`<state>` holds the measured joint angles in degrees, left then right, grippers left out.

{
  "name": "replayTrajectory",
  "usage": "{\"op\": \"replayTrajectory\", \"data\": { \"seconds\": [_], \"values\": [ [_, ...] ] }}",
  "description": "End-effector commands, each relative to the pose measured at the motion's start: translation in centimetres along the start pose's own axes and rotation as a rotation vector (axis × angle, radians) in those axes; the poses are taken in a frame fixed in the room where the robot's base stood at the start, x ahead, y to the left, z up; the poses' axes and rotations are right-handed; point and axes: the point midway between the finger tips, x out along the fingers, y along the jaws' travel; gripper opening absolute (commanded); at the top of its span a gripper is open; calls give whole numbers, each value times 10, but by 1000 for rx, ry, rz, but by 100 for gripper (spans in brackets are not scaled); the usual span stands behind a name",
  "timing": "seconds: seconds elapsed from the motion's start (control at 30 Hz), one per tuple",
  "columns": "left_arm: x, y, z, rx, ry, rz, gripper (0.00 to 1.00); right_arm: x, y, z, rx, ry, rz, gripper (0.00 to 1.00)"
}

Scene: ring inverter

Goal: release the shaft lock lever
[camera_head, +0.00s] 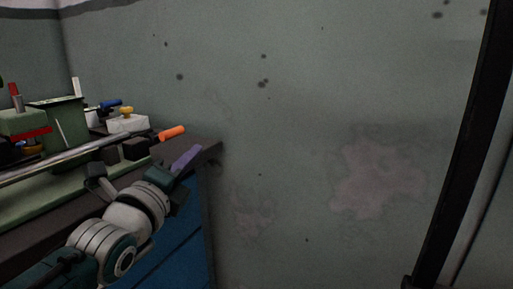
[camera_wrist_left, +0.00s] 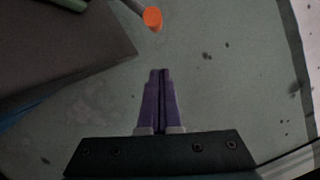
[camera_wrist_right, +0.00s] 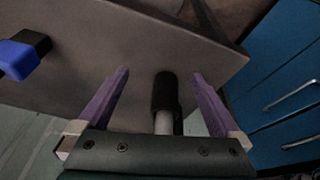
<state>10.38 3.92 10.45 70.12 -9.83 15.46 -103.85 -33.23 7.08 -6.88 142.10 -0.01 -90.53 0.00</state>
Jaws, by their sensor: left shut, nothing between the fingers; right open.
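A bar with an orange end (camera_head: 172,132) sticks out past the bench's right end; its orange tip also shows in the left wrist view (camera_wrist_left: 152,18). My left gripper (camera_head: 190,154) is shut and empty, just below and right of the orange end. Its purple fingers lie together in the left wrist view (camera_wrist_left: 160,75), apart from the tip. My right gripper (camera_wrist_right: 161,74) is open, with a black-capped pale rod (camera_wrist_right: 164,92) showing between its purple fingers; I cannot tell whether they touch it. Which part is the shaft lock lever is not clear from these views.
A green box (camera_head: 60,120), a red bar (camera_head: 28,135), a blue handle (camera_head: 111,103) and a yellow knob (camera_head: 126,110) are on the bench at left. Blue drawers (camera_wrist_right: 285,90) show in the right wrist view. The wall side at right is clear.

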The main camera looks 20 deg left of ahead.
Motion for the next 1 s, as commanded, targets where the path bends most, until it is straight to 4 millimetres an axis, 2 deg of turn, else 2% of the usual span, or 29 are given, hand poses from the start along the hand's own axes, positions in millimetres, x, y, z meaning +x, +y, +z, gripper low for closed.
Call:
{"op": "replayTrajectory", "data": {
  "seconds": [0.03, 0.1, 0.3, 0.73, 1.0],
  "values": [
    [2, -1, 12, 7, 0, -1, 0, -3, 0, -1, 0, -2, 0, 100],
    [3, -1, 22, 7, 0, 0, 0, -5, 0, -2, 0, -1, 0, 100],
    [7, 0, 36, 3, 1, 1, 0, -7, 0, -2, 0, 0, -1, 100],
    [7, 0, 38, -2, 1, 1, 0, -7, -1, -2, 4, 1, -3, 100],
    [8, -5, 41, -49, 0, 13, 0, -16, -1, -5, 5, 1, -4, 100]
  ]
}}
